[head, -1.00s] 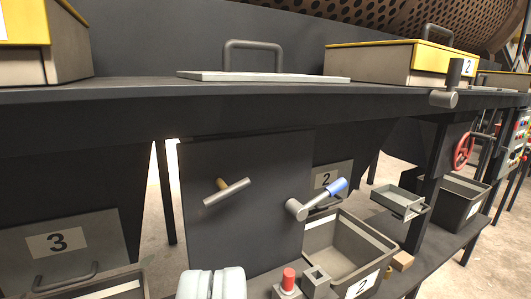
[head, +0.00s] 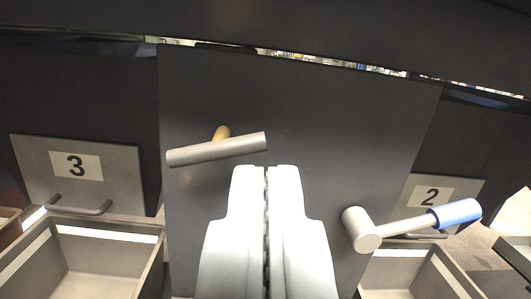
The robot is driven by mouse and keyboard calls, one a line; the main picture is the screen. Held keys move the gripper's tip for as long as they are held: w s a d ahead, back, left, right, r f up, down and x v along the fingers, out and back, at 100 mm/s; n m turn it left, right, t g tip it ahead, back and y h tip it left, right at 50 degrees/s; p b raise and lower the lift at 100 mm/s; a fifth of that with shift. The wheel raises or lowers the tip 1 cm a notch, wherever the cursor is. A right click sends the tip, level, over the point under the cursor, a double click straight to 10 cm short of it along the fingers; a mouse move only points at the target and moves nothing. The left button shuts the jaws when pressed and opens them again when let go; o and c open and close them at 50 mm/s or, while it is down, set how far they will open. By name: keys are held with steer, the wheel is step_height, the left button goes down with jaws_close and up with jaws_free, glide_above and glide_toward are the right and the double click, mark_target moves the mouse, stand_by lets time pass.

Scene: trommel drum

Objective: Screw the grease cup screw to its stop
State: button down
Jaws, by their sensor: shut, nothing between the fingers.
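A T-shaped screw, which looks like the grease cup screw (head: 217,149), stands out from a dark upright panel (head: 330,120). It has a grey crossbar, tilted slightly up to the right, on a short brass-coloured stem (head: 222,132). The stem's base is partly hidden by the bar. My gripper (head: 265,172) is shut and empty at the bottom middle. In the picture its fingertips lie just below the bar's right end; I cannot tell the gap in depth.
A crank with a grey hub (head: 361,230) and blue grip (head: 456,213) juts from the panel at right. A bin (head: 85,228) stands below plate 3 (head: 75,165) at left, another bin (head: 420,270) below plate 2 (head: 433,192). A dark beam (head: 300,35) runs above.

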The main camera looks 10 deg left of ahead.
mark_target(221, 140)
steer(key=shift+y, duration=0.3)
steer(key=x, duration=0.3)
steer(key=f+x, duration=0.1)
steer(key=x, duration=0.6)
steer(key=shift+w+d+f, duration=0.15)
steer(key=shift+w+f, duration=0.2)
steer(key=shift+w, duration=0.05)
